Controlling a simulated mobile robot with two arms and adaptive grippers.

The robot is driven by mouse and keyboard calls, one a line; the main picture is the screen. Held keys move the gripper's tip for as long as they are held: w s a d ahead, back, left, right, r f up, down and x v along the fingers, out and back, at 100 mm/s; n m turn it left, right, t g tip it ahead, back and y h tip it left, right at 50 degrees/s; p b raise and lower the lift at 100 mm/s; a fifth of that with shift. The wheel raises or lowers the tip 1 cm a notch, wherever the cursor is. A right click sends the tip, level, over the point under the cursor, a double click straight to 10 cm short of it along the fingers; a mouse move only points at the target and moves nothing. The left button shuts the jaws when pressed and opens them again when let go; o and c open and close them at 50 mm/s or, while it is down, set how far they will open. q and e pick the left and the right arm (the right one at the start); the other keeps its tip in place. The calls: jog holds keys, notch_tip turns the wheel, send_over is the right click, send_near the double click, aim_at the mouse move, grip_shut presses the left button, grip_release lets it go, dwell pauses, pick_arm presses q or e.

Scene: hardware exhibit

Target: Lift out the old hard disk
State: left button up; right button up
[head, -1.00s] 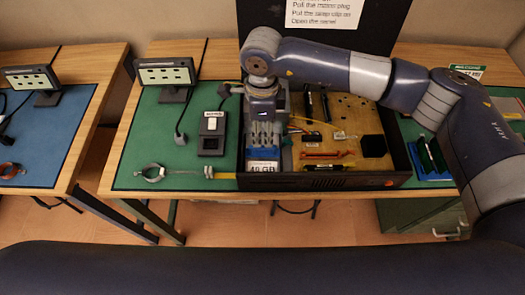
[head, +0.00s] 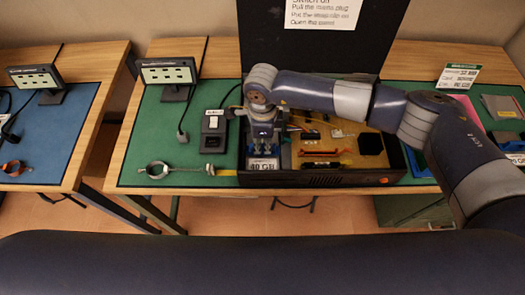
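The open computer case (head: 335,177) lies on the green mat, its dark panel standing up behind. The old hard disk (head: 263,164) sits in the left part of the case, with a white label reading about "40 GB" at its front. My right gripper (head: 262,146) points down from above, right over the disk and just behind its label. The gripper covers most of the disk. Its fingertips are too small and hidden to tell whether they are apart or touch the disk. My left gripper is not in view.
A black switch box (head: 213,130) and a wrist strap (head: 157,171) lie left of the case. A small monitor (head: 168,72) stands behind them. An orange-red part (head: 322,153) and a black block (head: 370,144) are inside the case. A price sign (head: 457,77) stands at right.

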aim_at(262, 144)
jog(key=shift+w+r, duration=0.1)
jog(key=shift+r, duration=0.05)
grip_shut()
jog(key=shift+r, duration=0.3)
notch_tip(262, 144, up, 9)
jog(key=b, duration=0.3)
jog(key=shift+r, duration=0.15)
